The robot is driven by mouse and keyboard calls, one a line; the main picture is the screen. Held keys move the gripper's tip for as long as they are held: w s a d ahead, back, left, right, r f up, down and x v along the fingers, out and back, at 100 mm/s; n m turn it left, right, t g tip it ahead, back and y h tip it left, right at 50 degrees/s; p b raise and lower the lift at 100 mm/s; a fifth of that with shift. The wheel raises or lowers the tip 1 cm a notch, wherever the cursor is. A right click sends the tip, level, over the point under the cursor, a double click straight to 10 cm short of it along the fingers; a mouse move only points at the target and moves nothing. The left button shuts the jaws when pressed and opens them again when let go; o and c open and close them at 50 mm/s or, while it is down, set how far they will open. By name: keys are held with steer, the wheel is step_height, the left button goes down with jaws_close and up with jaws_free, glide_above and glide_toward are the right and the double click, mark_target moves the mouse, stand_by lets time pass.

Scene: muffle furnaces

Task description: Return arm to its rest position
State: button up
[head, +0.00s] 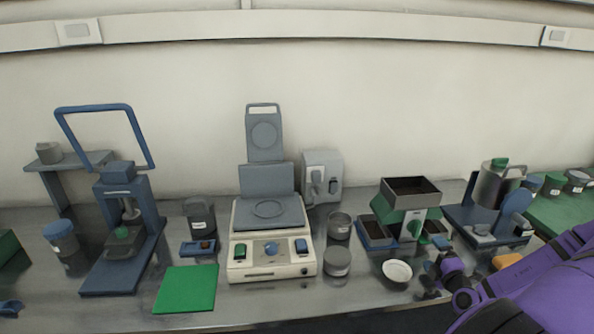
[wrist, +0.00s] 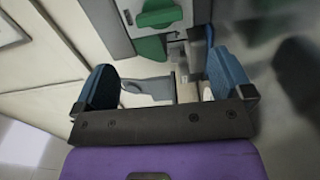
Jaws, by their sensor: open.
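My purple arm enters the head view from the lower right, over the bench. My gripper (head: 437,268) is at its end, between the small white dish and the blue-based device. In the wrist view my gripper (wrist: 165,80) has its two blue fingers wide apart. Nothing is clamped between them. Beyond the fingers, the wrist view shows a grey device with a green knob (wrist: 158,12) and another green part (wrist: 151,48). Any contact between the fingers and the bench things cannot be told.
A white dish (head: 397,271) and a green-sided hopper device (head: 410,190) are left of my gripper. A blue-based device with a metal pot (head: 497,184) stands behind it. An orange block (head: 507,261) lies near my arm. A green mat (head: 186,289) and a cream-coloured furnace unit (head: 272,262) are farther left.

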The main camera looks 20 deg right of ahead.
steer(key=shift+w+a+r+n+y, duration=0.2)
steer(key=shift+r+n+y, duration=0.1)
steer(key=shift+r+n, duration=0.1)
steer(key=w+a+r+n+g+y, duration=0.3)
steer(key=a+r+n+g+y, duration=1.1)
steer(key=a+r+n, duration=1.35)
steer(key=s+a+r+n+t+h, duration=0.1)
steer(key=s+r+n+h, duration=0.4)
steer(key=n, duration=0.9)
steer(key=s+a+r+n+t+h, duration=0.1)
steer(key=s+a+r+n+h, duration=0.2)
steer(key=s+r+n, duration=0.7)
steer(key=s+n+h, duration=0.2)
steer(key=s+n, duration=0.1)
steer(key=n, duration=0.1)
steer(key=shift+s+a+n, duration=0.2)
steer(key=shift+s+n, duration=0.15)
